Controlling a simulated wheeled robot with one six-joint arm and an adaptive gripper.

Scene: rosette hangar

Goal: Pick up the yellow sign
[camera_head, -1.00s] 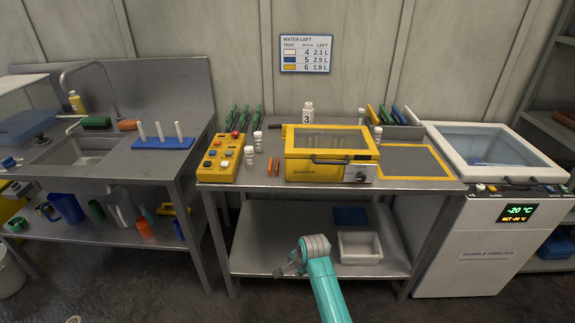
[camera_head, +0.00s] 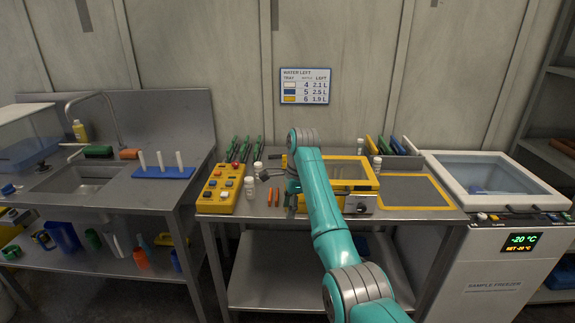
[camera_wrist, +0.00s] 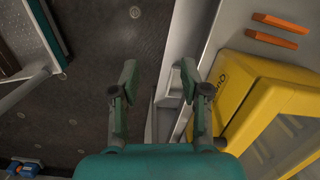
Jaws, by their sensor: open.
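No sign that is plainly the yellow one stands out. A thin yellow plate (camera_head: 371,145) stands upright among other coloured plates at the back right of the table; I cannot tell if it is the sign. A white wall sign (camera_head: 305,86) with yellow, blue and white patches hangs above. My gripper (camera_wrist: 158,80) is open and empty in the wrist view, above the table's front edge and beside a yellow case (camera_wrist: 265,100). In the head view my arm covers part of that case, and the gripper fingers are small and dark.
A yellow button box (camera_head: 222,188) and small white-capped bottles stand left of the case. Orange pens (camera_wrist: 280,28) lie on the table. A yellow-framed mat (camera_head: 415,190) lies to the right, beside a freezer (camera_head: 500,260). A sink bench (camera_head: 120,190) stands left.

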